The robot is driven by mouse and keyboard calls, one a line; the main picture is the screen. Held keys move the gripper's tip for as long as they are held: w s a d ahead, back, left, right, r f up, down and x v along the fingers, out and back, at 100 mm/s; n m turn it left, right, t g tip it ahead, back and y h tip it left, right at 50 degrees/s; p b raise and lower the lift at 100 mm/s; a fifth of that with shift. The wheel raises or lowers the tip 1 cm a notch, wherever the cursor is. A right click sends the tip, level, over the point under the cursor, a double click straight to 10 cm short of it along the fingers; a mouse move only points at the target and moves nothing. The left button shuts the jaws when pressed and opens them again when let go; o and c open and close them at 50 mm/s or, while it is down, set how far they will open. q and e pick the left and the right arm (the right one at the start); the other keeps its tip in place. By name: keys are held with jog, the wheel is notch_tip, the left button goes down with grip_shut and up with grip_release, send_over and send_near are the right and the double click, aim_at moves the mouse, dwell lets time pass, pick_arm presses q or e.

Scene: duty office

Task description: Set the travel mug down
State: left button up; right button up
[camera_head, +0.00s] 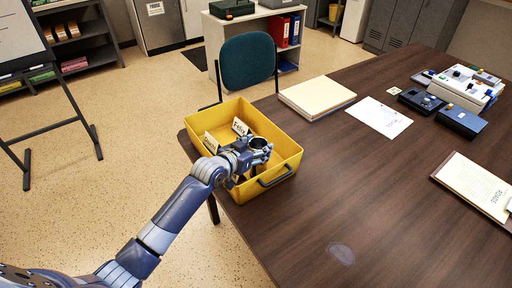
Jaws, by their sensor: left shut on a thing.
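The travel mug (257,144) is a dark cylinder with a light rim, seen partly between the fingers of my left gripper (262,152). The gripper is shut on it, over the front part of a yellow tray (288,142) at the table's left corner. The gripper and wrist hide most of the mug, and I cannot tell whether its base touches the tray floor. My right gripper is not in view.
Small labelled cards (241,127) stand inside the tray. A paper stack (316,97), a sheet (379,117), dark devices (461,122) and a clipboard (474,185) lie on the brown table (345,200). A green chair (247,61) stands behind the tray.

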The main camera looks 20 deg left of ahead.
pick_arm(q)
jog(key=o, duration=1.7)
jog(key=shift+f, duration=0.1)
jog(key=shift+s, duration=0.1)
jog(key=v, duration=1.2)
